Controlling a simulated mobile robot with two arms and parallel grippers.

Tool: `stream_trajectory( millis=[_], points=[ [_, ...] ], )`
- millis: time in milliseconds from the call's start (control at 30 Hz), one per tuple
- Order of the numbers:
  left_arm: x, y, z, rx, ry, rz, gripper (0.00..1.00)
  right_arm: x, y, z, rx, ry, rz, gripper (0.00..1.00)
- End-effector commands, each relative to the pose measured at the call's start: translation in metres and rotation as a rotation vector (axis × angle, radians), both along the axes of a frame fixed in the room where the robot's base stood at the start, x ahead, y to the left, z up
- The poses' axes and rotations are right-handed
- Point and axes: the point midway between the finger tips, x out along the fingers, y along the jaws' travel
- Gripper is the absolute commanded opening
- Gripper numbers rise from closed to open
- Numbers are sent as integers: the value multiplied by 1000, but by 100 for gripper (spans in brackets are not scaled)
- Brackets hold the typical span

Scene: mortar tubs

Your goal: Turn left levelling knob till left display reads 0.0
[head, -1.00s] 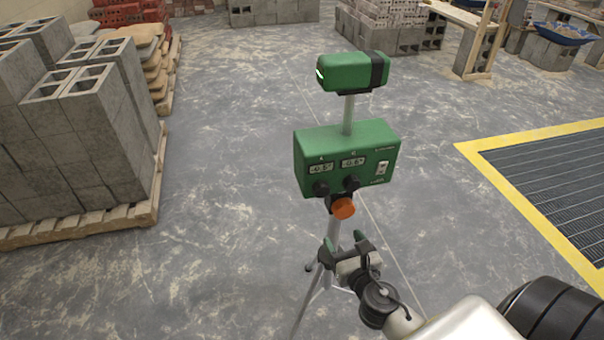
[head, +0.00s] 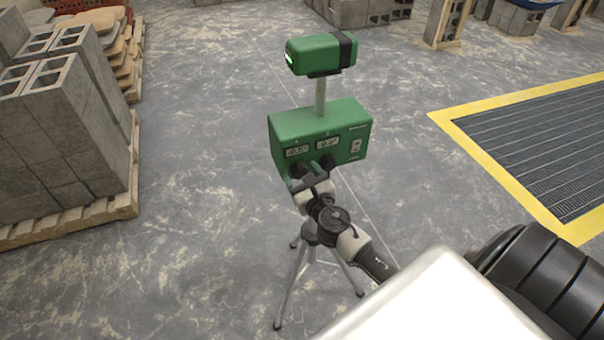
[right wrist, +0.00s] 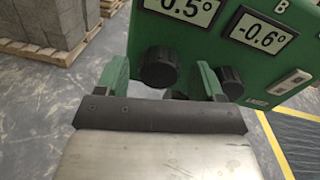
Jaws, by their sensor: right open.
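The green levelling box (head: 318,128) stands on a tripod. In the right wrist view the left display (right wrist: 184,8) reads -0.5°, with its top cut off. The right display (right wrist: 264,36) reads -0.6°. The black left knob (right wrist: 158,67) sits below the left display, and the right knob (right wrist: 230,83) is farther right. My right gripper (right wrist: 161,76), also in the head view (head: 312,184), is open in front of the box. Its green fingers lie on either side of the left knob in the picture; contact cannot be told. The right finger lies between the two knobs.
A green head unit (head: 320,54) sits on a post above the box. The tripod legs (head: 292,290) spread below my right gripper. Grey blocks (head: 65,135) stand on a pallet at left. A yellow-edged floor grate (head: 540,135) lies at right. Open floor surrounds the tripod.

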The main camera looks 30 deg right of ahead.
Motion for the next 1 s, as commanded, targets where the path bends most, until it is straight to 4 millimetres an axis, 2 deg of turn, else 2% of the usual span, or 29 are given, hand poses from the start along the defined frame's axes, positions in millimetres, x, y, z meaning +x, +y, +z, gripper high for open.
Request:
stream_trajectory(
  millis=[233, 500, 567, 833, 1000],
  points=[
    [0, 0, 0, 1, 0, 0, 43, 1, 0, 0, 1, 0, 0, 68],
    [0, 1, 0, 1, 0, 0, 43, 1, 0, 0, 1, 0, 0, 27],
    [0, 1, 0, 1, 0, 0, 43, 1, 0, 0, 1, 0, 0, 19],
    [-1, 2, -2, 2, 2, 0, 43, 1, 0, -1, 29, -7, 0, 19],
    [-1, 2, -8, 2, 2, 0, 43, 1, 0, -2, 105, -26, 1, 19]
  ],
)
